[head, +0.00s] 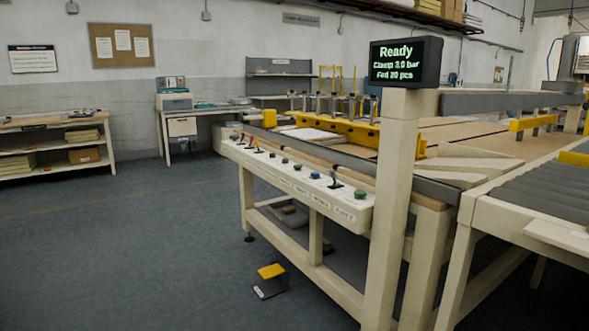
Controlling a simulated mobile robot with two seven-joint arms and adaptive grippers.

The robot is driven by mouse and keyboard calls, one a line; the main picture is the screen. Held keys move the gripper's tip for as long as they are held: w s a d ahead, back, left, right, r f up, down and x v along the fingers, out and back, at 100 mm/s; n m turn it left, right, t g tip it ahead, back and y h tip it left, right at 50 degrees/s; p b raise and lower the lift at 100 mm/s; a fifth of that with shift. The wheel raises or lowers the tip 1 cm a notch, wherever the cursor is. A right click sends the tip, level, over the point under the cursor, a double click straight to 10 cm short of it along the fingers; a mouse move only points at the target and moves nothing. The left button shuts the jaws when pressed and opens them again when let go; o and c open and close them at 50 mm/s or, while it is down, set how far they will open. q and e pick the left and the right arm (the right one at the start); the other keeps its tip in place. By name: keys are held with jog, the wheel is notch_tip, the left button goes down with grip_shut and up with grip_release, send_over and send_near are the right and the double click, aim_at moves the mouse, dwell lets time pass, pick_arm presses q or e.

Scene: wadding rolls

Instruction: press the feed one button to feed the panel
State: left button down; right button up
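A light control rail (290,183) runs along the front of a long machine. It carries a row of buttons and levers: a green button (360,193) at the near right end, a black lever (334,183), a blue button (315,175), another green button (297,167), and several smaller controls farther left. Labels under them are too small to read, so I cannot tell which is the feed one button. A white panel (308,134) lies on the machine bed behind the rail, near a yellow clamp bar (335,130). Neither of my grippers is in view.
A display (405,62) on a post (392,200) reads "Ready", with clamp pressure and fed count lines. A yellow-topped foot pedal (270,280) sits on the floor before the machine. A roller conveyor (545,195) stands at right. Floor at left is clear.

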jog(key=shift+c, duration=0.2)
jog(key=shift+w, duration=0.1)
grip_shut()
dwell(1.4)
